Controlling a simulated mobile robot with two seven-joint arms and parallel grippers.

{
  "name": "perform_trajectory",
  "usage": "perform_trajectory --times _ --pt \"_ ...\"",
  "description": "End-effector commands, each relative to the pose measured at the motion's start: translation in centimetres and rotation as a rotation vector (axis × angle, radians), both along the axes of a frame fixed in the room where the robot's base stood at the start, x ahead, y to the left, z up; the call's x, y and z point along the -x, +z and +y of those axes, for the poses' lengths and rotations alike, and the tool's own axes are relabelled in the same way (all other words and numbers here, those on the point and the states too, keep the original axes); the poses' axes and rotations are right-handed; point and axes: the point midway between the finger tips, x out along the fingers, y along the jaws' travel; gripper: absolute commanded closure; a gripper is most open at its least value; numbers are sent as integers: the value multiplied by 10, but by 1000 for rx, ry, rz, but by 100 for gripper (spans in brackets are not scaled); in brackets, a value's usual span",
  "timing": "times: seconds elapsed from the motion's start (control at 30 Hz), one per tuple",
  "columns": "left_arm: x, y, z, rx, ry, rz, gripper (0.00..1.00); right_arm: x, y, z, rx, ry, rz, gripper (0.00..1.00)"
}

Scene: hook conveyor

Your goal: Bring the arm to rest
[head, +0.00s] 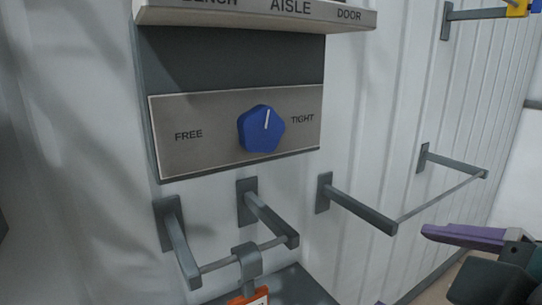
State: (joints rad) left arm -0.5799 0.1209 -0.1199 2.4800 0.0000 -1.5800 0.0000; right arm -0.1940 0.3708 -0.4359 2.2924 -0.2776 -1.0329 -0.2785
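My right gripper (464,236) shows at the lower right edge. One purple finger points left, and the dark gripper body behind it is cut off by the frame. The other finger is not clearly visible, so I cannot tell whether it is open or shut. The finger appears apart from the wall fittings. My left gripper is not in view.
A blue knob (261,129) sits on a panel (222,108) marked FREE and TIGHT, its white line pointing up and slightly right. Below, grey rails (361,209) stick out from the white wall. An orange tag (249,297) hangs from a grey hook (247,261).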

Motion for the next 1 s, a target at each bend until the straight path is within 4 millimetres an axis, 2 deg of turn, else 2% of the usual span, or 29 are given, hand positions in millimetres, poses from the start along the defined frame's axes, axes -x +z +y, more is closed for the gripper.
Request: perform_trajectory --times 0.03,0.1,0.2,0.33,0.37,0.4,0.7,0.83,1.0 --pt "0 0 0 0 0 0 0 25 -22 -10 -104 -111 136 0" --pt "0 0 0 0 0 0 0 61 -48 -23 -216 -252 306 0" --pt "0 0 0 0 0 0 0 112 -74 -33 -337 -431 515 0" --pt "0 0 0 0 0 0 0 180 -93 -39 -454 -644 758 0" --pt "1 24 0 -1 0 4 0 174 -66 -39 -448 -629 739 0" --pt "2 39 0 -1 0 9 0 172 -50 -39 -444 -622 733 0" --pt "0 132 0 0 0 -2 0 171 40 -39 -438 -616 730 0" --pt "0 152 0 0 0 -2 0 171 60 -39 -436 -616 729 0" --pt "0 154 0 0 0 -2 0 170 62 -39 -435 -615 729 0"
